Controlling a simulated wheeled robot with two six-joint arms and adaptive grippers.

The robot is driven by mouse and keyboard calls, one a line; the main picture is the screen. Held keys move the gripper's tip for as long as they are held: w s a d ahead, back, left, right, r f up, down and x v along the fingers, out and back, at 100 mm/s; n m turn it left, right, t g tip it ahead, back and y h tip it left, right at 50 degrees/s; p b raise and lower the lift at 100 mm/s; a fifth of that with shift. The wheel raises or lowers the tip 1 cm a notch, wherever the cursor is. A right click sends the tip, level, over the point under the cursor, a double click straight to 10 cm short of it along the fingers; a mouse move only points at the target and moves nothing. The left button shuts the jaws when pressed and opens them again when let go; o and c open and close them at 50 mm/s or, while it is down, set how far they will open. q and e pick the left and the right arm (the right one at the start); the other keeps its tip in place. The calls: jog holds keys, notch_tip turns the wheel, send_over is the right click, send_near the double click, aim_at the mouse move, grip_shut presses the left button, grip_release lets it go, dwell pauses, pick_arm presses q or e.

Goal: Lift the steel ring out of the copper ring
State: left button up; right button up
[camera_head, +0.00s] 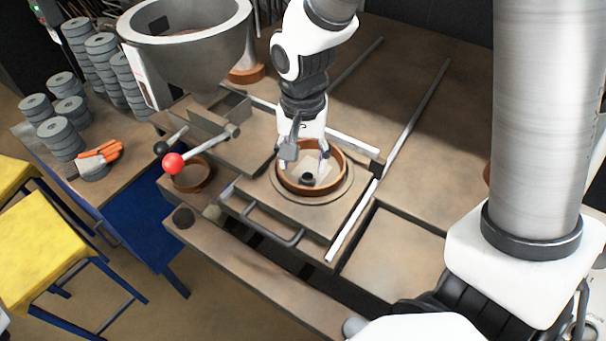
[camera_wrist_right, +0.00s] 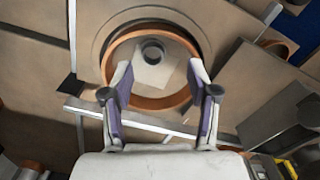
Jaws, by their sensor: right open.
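The copper ring (camera_head: 296,189) sits on a round plate in the middle of the bench; it also shows in the right wrist view (camera_wrist_right: 160,103). The small dark steel ring (camera_head: 307,178) lies inside it, on a pale square sheet. In the right wrist view the steel ring (camera_wrist_right: 153,51) is towards the far side of the copper ring. My right gripper (camera_head: 307,152) is open and empty, pointing down over the copper ring. In the wrist view its two fingers (camera_wrist_right: 160,76) spread over the ring's near part, with the steel ring beyond their tips. My left gripper is not in view.
A grey hopper (camera_head: 187,45) stands at the back left. A lever with a red ball (camera_head: 173,163) is left of the copper ring, above another copper ring (camera_head: 206,184). Metal rails (camera_head: 352,222) and a drawer-like handle (camera_head: 265,232) lie nearby. Grey disc stacks (camera_head: 60,138) stand far left.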

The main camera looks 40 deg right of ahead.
aim_at(308, 176)
jog(key=f, duration=0.1)
jog(key=d+f, duration=0.1)
jog(key=f, duration=0.1)
jog(key=shift+s+d+f+p, duration=0.25)
jog(key=shift+s+f+p, duration=0.1)
jog(key=shift+f, duration=0.05)
jog(key=shift+w+a+f, duration=0.1)
jog(key=shift+w+a, duration=0.1)
jog(key=shift+a, duration=0.15)
jog(key=c, duration=0.7)
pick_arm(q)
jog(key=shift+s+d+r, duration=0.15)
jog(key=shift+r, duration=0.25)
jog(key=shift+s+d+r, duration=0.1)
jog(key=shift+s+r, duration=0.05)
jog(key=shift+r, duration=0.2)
pick_arm(e)
jog(key=shift+s, duration=0.1)
jog(key=shift+c, duration=0.8)
